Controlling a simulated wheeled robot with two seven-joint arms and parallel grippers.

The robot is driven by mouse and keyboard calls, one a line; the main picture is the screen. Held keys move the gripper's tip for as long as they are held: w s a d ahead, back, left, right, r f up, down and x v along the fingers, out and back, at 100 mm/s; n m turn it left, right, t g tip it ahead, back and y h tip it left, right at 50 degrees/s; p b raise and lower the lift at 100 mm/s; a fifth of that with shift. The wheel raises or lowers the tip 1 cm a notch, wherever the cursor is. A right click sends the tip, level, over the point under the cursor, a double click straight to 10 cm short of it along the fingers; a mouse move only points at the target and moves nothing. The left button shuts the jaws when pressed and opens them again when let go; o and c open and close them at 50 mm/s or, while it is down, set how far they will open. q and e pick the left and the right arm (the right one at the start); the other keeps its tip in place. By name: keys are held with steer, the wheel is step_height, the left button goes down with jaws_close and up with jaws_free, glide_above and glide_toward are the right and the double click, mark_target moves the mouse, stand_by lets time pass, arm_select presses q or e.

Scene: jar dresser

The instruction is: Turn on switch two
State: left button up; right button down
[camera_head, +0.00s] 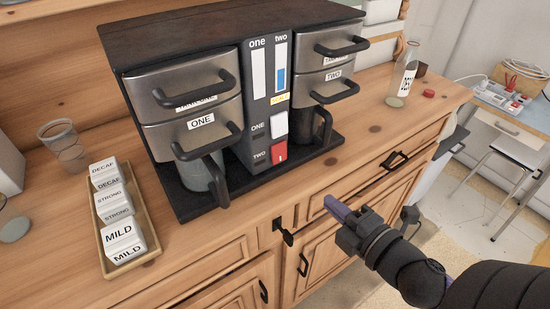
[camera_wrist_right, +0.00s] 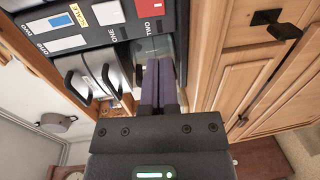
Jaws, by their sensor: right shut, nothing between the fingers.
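The black two-sided coffee machine (camera_head: 250,117) stands on the wooden dresser. Its middle panel has a white switch (camera_head: 278,125) beside the label ONE and a red switch (camera_head: 279,153) beside the label TWO, below it. The red switch also shows at the top edge of the right wrist view (camera_wrist_right: 150,8). Switch two's face is red with a small white mark; switch one's is white. My right gripper (camera_head: 332,203) is shut and empty, in front of the dresser's front edge, apart from the machine and below right of the red switch. My left gripper is out of view.
Glass jugs (camera_head: 207,176) stand under the machine's drawers. A tray (camera_head: 155,251) of labelled boxes lies at left, near an empty glass (camera_head: 63,146). A bottle (camera_head: 402,76) and red cap (camera_head: 428,93) stand at right. Dresser handles (camera_head: 397,161) stick out near my right gripper.

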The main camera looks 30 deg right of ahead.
mark_target(280, 161)
steer(key=w, duration=0.4)
steer(key=w+f, duration=0.1)
steer(key=w, duration=0.4)
steer(key=w+a, duration=0.1)
steer(key=w, duration=0.3)
steer(key=shift+w+f+b, duration=0.25)
steer(key=shift+f+b, duration=0.05)
steer(key=shift+f, duration=0.1)
steer(key=shift+w, duration=0.1)
steer(key=shift+w+f+b, duration=0.1)
steer(key=shift+f+b, duration=0.15)
steer(key=shift+b, duration=0.15)
steer(key=shift+w, duration=0.1)
steer(key=shift+r, duration=0.15)
